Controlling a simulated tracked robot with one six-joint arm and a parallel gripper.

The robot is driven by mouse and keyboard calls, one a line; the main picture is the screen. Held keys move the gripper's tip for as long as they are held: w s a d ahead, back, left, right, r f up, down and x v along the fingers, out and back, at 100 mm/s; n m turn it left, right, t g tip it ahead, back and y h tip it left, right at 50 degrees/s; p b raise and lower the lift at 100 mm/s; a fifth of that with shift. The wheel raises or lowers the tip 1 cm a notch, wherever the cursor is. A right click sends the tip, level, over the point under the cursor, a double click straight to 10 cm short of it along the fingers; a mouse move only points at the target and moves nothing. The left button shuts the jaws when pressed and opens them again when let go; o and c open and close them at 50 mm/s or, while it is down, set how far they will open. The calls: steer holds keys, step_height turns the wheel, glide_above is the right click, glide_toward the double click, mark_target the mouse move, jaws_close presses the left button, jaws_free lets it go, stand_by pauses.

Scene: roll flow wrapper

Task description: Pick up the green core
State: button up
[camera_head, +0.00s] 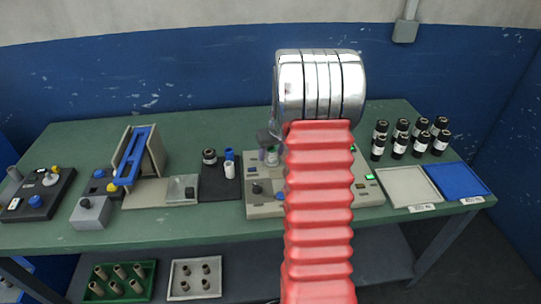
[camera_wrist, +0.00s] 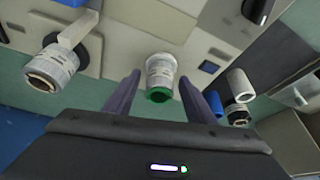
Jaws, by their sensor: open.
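The green core (camera_wrist: 159,96) shows in the wrist view as a green ring at the near end of a pale, printed roll (camera_wrist: 160,70). The roll sits against the beige machine. My gripper (camera_wrist: 159,77) is open, with one dark finger on each side of the green core and visible gaps between. In the head view my gripper (camera_head: 265,138) is mostly hidden behind my red arm. A small pale cylinder (camera_head: 271,158) shows beside it on the machine, partly covered. I cannot tell contact there.
The beige machine (camera_head: 262,208) stands on the green bench (camera_head: 150,226). A blue cylinder (camera_wrist: 208,104), a white tube (camera_wrist: 239,84) and a dark roll (camera_wrist: 238,115) stand nearby. Another roll (camera_wrist: 55,66) with a brown core is at left in the wrist view. Several black bottles (camera_head: 399,145) stand right.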

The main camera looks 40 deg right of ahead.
mark_target(272, 150)
steer(key=shift+c, duration=0.5)
steer(key=c, duration=1)
steer(key=shift+r, duration=0.1)
step_height(272, 150, up, 10)
steer(key=shift+f, duration=0.1)
steer(key=shift+s, duration=0.1)
